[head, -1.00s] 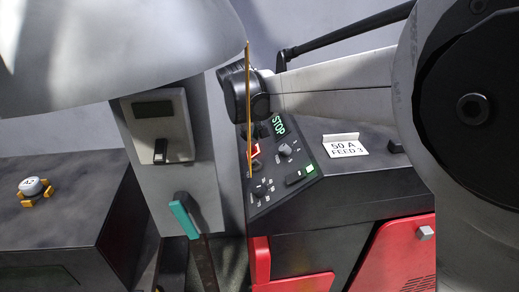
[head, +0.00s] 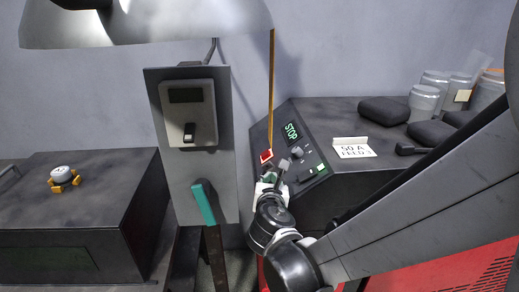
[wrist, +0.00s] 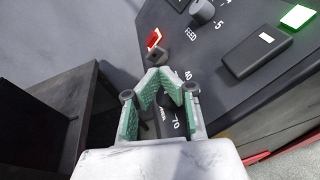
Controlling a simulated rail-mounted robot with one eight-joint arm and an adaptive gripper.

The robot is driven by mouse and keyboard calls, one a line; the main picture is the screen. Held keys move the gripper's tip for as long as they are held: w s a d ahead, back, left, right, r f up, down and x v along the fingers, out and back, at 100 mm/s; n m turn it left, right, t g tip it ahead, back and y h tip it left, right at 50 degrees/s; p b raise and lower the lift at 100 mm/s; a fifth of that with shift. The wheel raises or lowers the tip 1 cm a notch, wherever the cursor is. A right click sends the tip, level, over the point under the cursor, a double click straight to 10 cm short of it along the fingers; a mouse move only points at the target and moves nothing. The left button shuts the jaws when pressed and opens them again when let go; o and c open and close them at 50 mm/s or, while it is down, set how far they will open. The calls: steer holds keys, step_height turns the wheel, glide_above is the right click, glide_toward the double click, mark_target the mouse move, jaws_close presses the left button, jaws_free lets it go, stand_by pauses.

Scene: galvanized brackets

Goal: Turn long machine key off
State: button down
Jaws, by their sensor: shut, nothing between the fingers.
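I cannot tell which control is the key. My gripper (head: 268,178) is at the panel's near left edge, just below the red switch. In the wrist view my gripper (wrist: 160,75) has its green-padded fingers together at the tips, empty, over a dark dial with numbers 40 and 70, partly hidden. Beyond the tips is a small dark square control (wrist: 158,57); the red switch shows behind it (wrist: 154,37).
A black block (wrist: 262,52) and lit green button (wrist: 298,17) lie right of my fingers. A grey post with a display box (head: 189,112) and teal lever (head: 203,203) stands left. A sign (head: 353,148), black pads and jars (head: 424,101) are on the machine's top.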

mark_target(272, 164)
steer(key=shift+s+n, duration=0.65)
steer(key=shift+n, duration=0.05)
steer(key=x, duration=1)
steer(key=shift+a+r, duration=0.1)
steer(key=shift+a, duration=0.05)
steer(key=shift+w+b, duration=0.45)
steer(key=shift+b, duration=0.05)
steer(key=shift+w+r+b, duration=0.1)
steer(key=shift+r+b, duration=0.05)
steer(key=shift+b, duration=0.25)
steer(key=shift+d+r, duration=0.1)
steer(key=shift+d, duration=0.1)
